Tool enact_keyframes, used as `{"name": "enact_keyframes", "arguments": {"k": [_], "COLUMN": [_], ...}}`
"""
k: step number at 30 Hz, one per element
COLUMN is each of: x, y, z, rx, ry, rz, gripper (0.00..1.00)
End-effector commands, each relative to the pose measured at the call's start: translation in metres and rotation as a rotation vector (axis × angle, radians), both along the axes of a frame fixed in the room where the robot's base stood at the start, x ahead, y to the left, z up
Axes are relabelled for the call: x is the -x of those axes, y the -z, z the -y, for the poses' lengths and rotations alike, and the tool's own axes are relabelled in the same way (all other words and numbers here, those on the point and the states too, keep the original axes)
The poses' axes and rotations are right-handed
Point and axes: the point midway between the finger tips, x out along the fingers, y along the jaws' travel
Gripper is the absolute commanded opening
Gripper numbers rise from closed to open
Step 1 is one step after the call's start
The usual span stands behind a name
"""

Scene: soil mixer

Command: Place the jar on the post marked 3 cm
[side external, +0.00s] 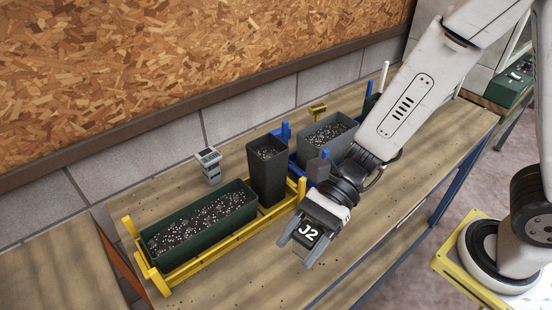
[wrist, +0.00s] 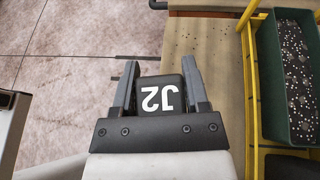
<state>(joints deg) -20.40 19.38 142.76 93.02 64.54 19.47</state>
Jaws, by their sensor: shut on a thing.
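A dark jar marked J2 (side external: 306,236) is between the fingers of my gripper (side external: 296,254), which is shut on it. In the wrist view the same jar (wrist: 160,98) sits between the two grey fingers (wrist: 160,76), its label upside down. In the side view it appears in front of the yellow rack, over the wooden bench; its height above the bench is hard to tell. No post with a readable 3 cm mark shows. A thin white upright post (side external: 384,76) stands at the bench's far end, without a legible mark.
A yellow rack (side external: 219,252) holds a long green trough (side external: 170,253) and a tall dark pot (side external: 268,178), both with speckled soil. A grey trough (side external: 330,150) stands in a blue rack behind. A small grey device (side external: 209,166) is near the wall. The bench front (side external: 361,251) is clear.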

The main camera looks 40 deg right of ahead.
Motion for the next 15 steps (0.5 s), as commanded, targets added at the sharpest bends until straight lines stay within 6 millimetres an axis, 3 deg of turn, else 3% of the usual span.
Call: {"name": "enact_keyframes", "arguments": {"k": [7,15], "x": [-0.077,-0.169], "y": [-0.02,-0.056], "z": [0.006,0.029], "rx": [0.014,0.012], "ry": [0.165,0.384], "rz": [0.009,0.009], "gripper": [0.0,0.0]}}
